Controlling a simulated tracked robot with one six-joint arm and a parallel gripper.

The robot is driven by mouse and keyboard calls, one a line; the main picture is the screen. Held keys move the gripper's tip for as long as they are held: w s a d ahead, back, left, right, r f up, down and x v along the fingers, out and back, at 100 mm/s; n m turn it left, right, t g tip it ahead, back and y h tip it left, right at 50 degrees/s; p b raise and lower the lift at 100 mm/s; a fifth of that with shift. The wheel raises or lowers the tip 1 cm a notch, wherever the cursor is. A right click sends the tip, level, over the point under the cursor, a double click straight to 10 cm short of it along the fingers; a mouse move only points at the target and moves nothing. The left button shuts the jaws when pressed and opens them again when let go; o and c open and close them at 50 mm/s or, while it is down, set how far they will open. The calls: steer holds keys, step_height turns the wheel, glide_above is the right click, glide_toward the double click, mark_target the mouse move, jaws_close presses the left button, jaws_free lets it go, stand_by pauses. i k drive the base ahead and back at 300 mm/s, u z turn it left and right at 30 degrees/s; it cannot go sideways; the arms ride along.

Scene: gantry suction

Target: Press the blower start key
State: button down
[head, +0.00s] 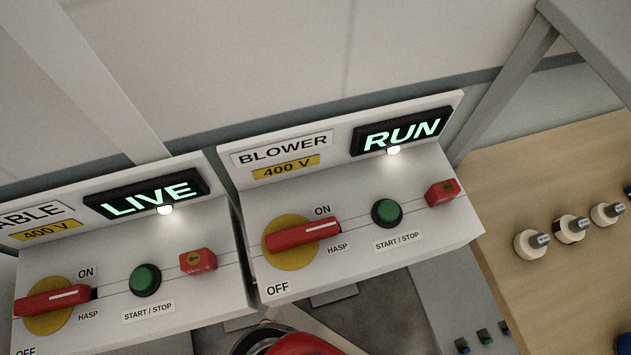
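The blower box (350,255) is a pale panel with a "BLOWER 400 V" label on its back plate. Its lit display (402,131) reads RUN in green, with a glowing white lamp (393,150) under it. The blower start key (387,212) is a round green button in a dark ring, above a START / STOP label (398,241). Nothing covers it. Left of it, a red rotary handle (302,236) on a yellow disc points towards ON. A red block (442,193) sits to its right. I do not see my gripper.
A similar box on the left has a LIVE display (153,194), a green button (145,279), a red handle (52,301) and a red block (198,261). A wooden surface (510,190) with several round pale items lies right. A grey frame post (510,75) stands behind.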

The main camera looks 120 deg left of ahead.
mark_target(388, 211)
steer(key=u, duration=3.5)
steer(key=k, duration=0.3)
steer(key=u, duration=0.3)
steer(key=i, duration=0.2)
steer(key=z, duration=0.1)
